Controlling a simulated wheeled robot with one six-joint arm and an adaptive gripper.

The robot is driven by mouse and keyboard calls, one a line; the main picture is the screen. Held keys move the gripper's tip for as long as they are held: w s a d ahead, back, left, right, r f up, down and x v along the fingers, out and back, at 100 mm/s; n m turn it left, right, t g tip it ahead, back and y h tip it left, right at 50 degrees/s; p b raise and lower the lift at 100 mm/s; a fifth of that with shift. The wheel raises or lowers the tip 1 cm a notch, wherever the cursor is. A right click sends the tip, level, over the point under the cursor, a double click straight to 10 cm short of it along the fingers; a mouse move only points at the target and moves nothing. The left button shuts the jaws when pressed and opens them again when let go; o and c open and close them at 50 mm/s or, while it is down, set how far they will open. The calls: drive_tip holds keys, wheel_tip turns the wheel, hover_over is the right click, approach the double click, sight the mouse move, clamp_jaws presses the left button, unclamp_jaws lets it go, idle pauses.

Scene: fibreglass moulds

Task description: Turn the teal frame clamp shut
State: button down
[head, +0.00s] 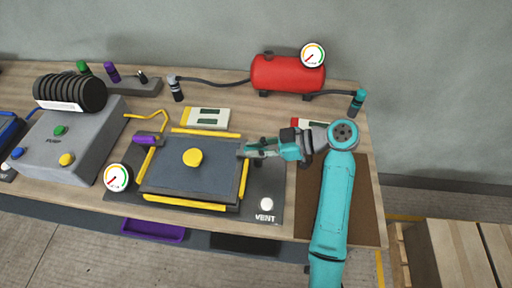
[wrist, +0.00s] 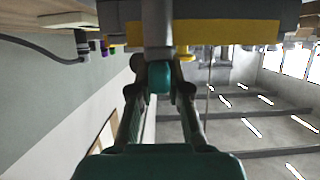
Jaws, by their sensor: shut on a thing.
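The teal frame clamp (wrist: 160,78) shows in the wrist view as a small teal knob between my fingertips, with a grey bar running up from it. My gripper (wrist: 160,84) is shut on it, one finger on each side. In the head view my gripper (head: 255,149) reaches in from the right to the right edge of the dark mould frame (head: 168,190). There the clamp is mostly hidden by the fingers. A grey bar shows just at the frame's edge. I cannot tell how far the clamp is turned.
A yellow knob (head: 192,157) stands on the mould, and a purple clamp (head: 146,140) sits at its left. A gauge (head: 118,177), a grey pump box (head: 72,143) and a white VENT button (head: 266,204) are nearby. A red tank (head: 287,73) stands behind.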

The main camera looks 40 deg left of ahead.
drive_tip(key=shift+f, duration=0.15)
drive_tip(key=c, duration=1.1)
unclamp_jaws()
drive_tip(key=v, duration=1.2)
